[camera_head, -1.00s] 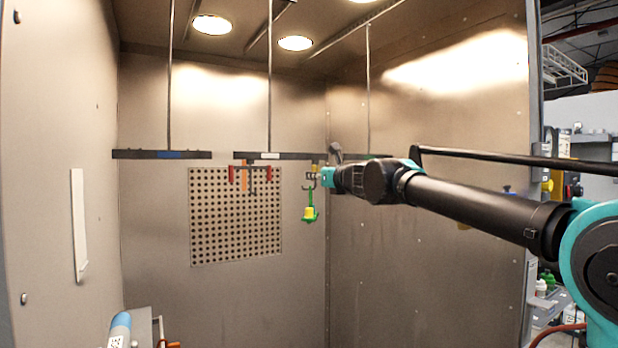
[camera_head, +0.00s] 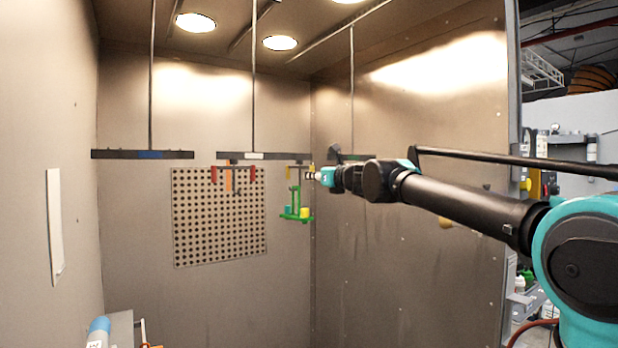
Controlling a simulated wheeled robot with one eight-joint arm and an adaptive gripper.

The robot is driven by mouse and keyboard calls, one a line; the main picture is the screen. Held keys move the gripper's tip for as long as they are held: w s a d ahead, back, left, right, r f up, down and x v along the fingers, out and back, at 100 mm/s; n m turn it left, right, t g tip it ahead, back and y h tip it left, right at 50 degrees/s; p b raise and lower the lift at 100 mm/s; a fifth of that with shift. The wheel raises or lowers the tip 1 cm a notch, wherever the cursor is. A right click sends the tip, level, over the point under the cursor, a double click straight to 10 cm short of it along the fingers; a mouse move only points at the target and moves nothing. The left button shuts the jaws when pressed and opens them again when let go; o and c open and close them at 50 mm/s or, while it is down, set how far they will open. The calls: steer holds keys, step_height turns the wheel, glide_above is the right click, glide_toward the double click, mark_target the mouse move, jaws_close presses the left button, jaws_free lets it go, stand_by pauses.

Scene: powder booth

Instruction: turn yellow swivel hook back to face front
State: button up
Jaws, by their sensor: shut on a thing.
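The yellow swivel hook (camera_head: 289,173) hangs at the right end of the middle hanging bar (camera_head: 262,156), and a second bit of yellow shows right at the fingertips. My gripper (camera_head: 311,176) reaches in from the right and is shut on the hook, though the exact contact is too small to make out. A green rack (camera_head: 295,217) hangs below it, its broad side in view. A yellow piece (camera_head: 304,212) and a teal piece (camera_head: 289,211) sit on the rack.
A red and orange hook (camera_head: 231,178) hangs left of the yellow one on the same bar. A perforated panel (camera_head: 219,235) is on the back wall. The booth's right wall (camera_head: 420,120) stands behind my arm.

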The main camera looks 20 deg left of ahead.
steer(key=shift+w+d, duration=0.35)
steer(key=shift+w, duration=1.5)
steer(key=shift+w+a, duration=0.2)
steer(key=shift+w, duration=0.3)
steer(key=shift+w+a, duration=0.15)
steer(key=shift+w, duration=0.35)
steer(key=shift+x, duration=0.95)
steer(key=o, duration=0.8)
steer(key=shift+w+d, duration=0.1)
steer(key=shift+d, duration=0.1)
steer(key=v, duration=0.9)
